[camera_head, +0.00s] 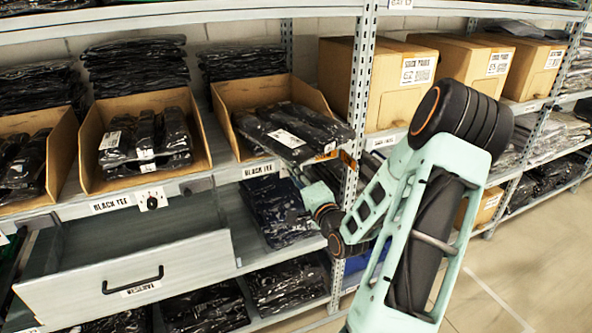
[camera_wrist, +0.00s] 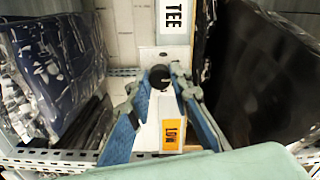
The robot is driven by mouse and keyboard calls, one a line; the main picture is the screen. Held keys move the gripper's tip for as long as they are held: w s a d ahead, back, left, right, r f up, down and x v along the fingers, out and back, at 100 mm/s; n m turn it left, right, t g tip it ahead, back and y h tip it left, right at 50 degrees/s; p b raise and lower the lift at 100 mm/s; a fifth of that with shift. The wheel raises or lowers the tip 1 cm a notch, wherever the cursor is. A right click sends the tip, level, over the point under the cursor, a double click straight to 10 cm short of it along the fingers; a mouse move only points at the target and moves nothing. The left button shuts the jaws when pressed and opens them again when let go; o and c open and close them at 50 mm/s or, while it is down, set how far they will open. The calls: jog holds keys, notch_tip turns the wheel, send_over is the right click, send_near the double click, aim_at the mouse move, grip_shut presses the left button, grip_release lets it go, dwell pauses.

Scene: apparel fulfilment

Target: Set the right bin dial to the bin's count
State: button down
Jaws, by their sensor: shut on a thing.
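The right bin (camera_head: 223,103) is an open cardboard box on the upper shelf. Several dark bagged garments (camera_head: 283,133) lie in it, overlapping and jutting over its front, so their exact count is unclear. In the wrist view, the right bin dial (camera_wrist: 160,76) shows as a round black knob on a white plate under a label reading TEE. My gripper (camera_wrist: 162,80) is shut on the knob, one fingertip at each side. The dial's marks and pointer cannot be read. In the head view, my arm and the jutting bags hide this dial.
A left bin (camera_head: 90,165) with bagged garments stands beside it, with its own dial (camera_head: 151,199) below. An open drawer (camera_head: 130,280) juts out at lower left. A steel upright (camera_head: 357,110) stands near my arm. An orange tag (camera_wrist: 172,133) shows between my fingers.

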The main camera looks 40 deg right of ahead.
jog(key=shift+m, duration=0.5)
jog(key=c, duration=1.7)
grip_release()
jog(key=shift+c, duration=0.2)
jog(key=v, duration=1.2)
